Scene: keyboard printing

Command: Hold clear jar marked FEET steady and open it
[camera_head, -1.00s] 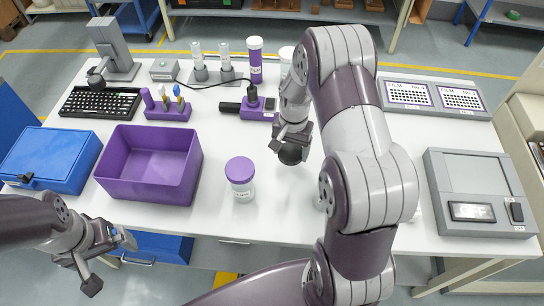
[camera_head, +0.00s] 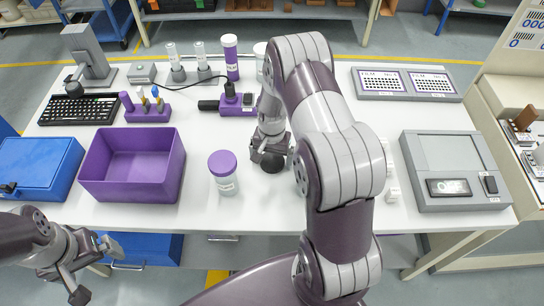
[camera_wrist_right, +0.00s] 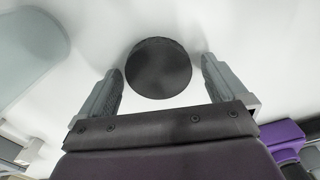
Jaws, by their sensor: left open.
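A clear jar with a purple lid (camera_head: 223,163) stands upright on the white table; its label is too small to read. My right gripper (camera_head: 271,160) is just right of this jar, apart from it, pointing down. In the right wrist view its two fingers (camera_wrist_right: 160,85) are spread, with a dark round disc (camera_wrist_right: 158,68) between them. I cannot tell whether the disc is part of the gripper. A pale, glassy shape (camera_wrist_right: 30,50) lies at the left of that view. My left gripper (camera_head: 97,269) is open and empty, off the table's front left edge.
A purple bin (camera_head: 130,193) and a blue case (camera_head: 38,165) stand left of the jar. A grey device (camera_head: 455,165) is at the right. Purple holders, a keyboard (camera_head: 80,109) and bottles line the back. My right arm hides part of the table.

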